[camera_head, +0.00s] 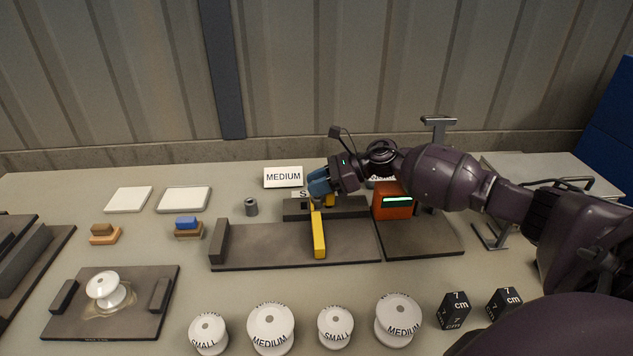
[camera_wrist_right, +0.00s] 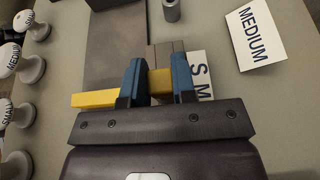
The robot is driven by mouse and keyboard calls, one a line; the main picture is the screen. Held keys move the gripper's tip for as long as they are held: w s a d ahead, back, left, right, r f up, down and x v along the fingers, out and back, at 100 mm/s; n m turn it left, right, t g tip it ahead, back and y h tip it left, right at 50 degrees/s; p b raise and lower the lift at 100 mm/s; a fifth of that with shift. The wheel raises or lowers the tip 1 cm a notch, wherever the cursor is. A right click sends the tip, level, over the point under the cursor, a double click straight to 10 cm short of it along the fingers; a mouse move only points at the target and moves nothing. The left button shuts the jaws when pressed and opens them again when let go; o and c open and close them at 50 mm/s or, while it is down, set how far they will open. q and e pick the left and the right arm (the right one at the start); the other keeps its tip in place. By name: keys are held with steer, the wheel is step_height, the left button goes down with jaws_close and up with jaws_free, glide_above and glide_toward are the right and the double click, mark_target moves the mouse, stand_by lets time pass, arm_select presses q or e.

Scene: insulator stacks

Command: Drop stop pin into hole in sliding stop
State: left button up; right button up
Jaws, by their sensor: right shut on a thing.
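The sliding stop is a yellow bar (camera_head: 319,235) lying across the dark base plate from the dark rail (camera_head: 352,209). It also shows in the right wrist view (camera_wrist_right: 95,99). My right gripper (camera_head: 318,187) is above the rail at the bar's far end. Its blue fingers (camera_wrist_right: 157,82) are shut on a yellow part of the sliding stop, which shows between them. A small grey cylinder (camera_head: 251,208) with a dark top opening stands upright left of the rail, apart from the gripper; I cannot tell whether it is the stop pin. No hole in the stop can be made out. My left gripper is out of view.
A red device with a green display (camera_head: 395,204) stands right of the rail. A dark end block (camera_head: 219,241) is on the plate's left. White MEDIUM and SMALL insulators (camera_head: 271,328) and black cubes (camera_head: 454,310) line the front. A MEDIUM card (camera_head: 283,177) stands behind.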

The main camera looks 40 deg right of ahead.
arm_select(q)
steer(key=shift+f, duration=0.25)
arm_select(e)
steer(key=shift+f, duration=0.4)
steer(key=o, duration=1)
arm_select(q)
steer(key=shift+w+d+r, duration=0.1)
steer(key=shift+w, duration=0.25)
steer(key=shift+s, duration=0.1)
arm_select(e)
step_height(320, 180, up, 4)
steer(key=shift+f, duration=0.1)
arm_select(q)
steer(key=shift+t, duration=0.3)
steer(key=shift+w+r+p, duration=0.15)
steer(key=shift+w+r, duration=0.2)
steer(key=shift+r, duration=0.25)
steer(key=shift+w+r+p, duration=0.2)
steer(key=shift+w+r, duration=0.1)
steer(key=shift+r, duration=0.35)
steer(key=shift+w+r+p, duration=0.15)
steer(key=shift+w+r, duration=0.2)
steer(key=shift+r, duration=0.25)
arm_select(e)
steer(key=shift+r, duration=8.15)
